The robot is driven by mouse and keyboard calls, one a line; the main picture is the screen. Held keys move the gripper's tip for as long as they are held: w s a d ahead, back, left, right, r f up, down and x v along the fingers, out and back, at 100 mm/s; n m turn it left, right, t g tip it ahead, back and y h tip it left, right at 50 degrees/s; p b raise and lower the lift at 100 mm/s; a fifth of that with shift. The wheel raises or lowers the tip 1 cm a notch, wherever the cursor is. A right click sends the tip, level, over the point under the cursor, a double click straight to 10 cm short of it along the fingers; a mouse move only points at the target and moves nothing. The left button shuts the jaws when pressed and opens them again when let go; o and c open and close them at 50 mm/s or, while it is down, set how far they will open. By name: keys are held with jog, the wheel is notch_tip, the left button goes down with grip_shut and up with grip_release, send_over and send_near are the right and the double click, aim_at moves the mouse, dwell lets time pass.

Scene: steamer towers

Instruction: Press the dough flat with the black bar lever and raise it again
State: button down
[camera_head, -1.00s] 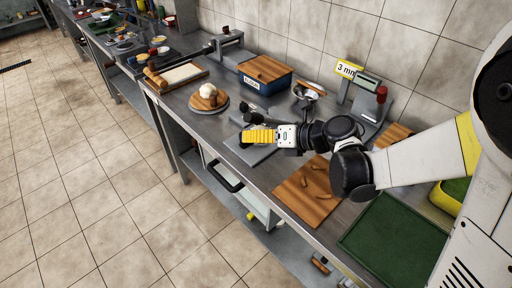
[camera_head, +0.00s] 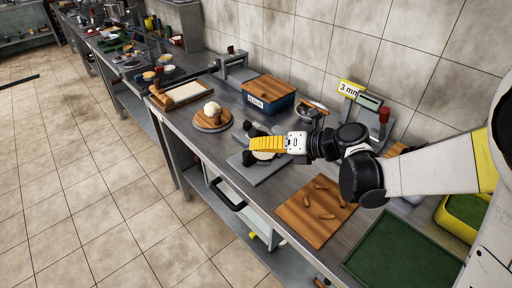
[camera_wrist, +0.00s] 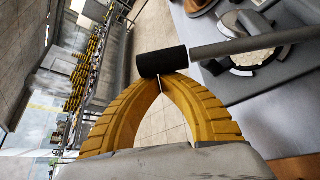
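My gripper (camera_head: 250,144) is over the grey press plate (camera_head: 278,170) on the steel bench. In the wrist view, its yellow fingers (camera_wrist: 160,82) meet at the tips with nothing between them. The lever's black grip (camera_wrist: 162,61) lies across just beyond the tips; I cannot tell whether they touch it. Its grey metal bar (camera_wrist: 255,42) runs right, over the plate. In the head view, a pale edge of the dough (camera_head: 264,156) shows below my fingers.
A round wooden board (camera_head: 213,124) with a dough ball is to the left. A blue box (camera_head: 268,103) with a wooden lid stands behind. A wooden board with several brown pieces (camera_head: 318,206) and a green mat (camera_head: 398,248) lie to the right.

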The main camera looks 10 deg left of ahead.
jog(key=w+d+r+m+g+y+p, duration=0.1)
jog(key=w+d+r+m+y+p, duration=0.1)
jog(key=w+d+r, duration=0.3)
jog(key=shift+w+r+m+y, duration=0.35)
jog(key=shift+r+m, duration=0.45)
jog(key=shift+r, duration=0.4)
